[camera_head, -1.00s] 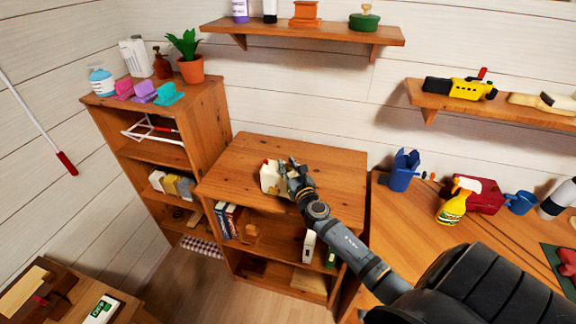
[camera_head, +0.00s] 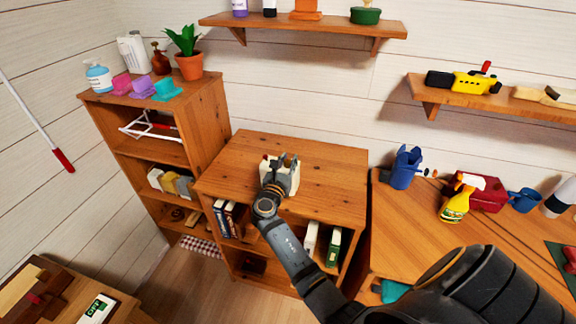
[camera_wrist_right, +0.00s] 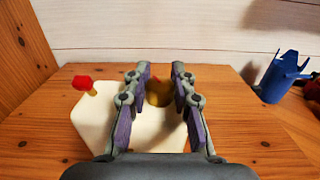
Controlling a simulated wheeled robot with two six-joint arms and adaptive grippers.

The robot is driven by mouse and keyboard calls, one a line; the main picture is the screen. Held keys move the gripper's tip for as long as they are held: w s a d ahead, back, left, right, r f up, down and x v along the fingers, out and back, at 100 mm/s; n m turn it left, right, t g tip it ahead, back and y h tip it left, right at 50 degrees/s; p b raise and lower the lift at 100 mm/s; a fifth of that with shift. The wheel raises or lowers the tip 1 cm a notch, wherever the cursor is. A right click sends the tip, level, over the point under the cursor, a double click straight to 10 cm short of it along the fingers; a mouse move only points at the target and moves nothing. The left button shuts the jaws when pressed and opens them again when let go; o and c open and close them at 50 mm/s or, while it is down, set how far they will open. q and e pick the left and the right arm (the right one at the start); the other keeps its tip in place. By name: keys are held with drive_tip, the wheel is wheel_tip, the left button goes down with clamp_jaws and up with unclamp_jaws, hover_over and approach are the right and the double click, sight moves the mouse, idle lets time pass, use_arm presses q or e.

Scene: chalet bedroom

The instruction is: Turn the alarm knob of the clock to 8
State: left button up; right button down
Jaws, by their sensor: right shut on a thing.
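The clock is a cream block (camera_head: 294,182) on top of the low wooden cabinet, partly covered by my right gripper in the head view. In the wrist view its cream body (camera_wrist_right: 92,125) shows below and left of the fingers. A red knob (camera_wrist_right: 83,83) on a yellow stem stands at its left. A brass-yellow knob (camera_wrist_right: 159,92) shows between the fingers. My right gripper (camera_wrist_right: 161,75) is shut on this brass knob; the exact contact is partly hidden. In the head view the gripper (camera_head: 279,163) is over the clock. No dial or numbers can be read. My left gripper is out of view.
The low cabinet top (camera_head: 335,180) is bare right of the clock. A taller shelf (camera_head: 205,105) with a plant (camera_head: 188,55) stands at left.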

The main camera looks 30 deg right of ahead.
drive_tip(key=m+g+h+b, duration=0.1)
drive_tip(key=m+g+b, duration=0.1)
drive_tip(key=g, duration=0.1)
drive_tip(key=m+g+h+b, duration=0.1)
drive_tip(key=m+g+h, duration=0.1)
drive_tip(key=g, duration=0.1)
drive_tip(key=shift+m+b, duration=0.3)
drive_tip(key=shift+b, duration=0.1)
idle(0.8)
drive_tip(key=c, duration=1.1)
unclamp_jaws()
drive_tip(key=shift+r, duration=0.1)
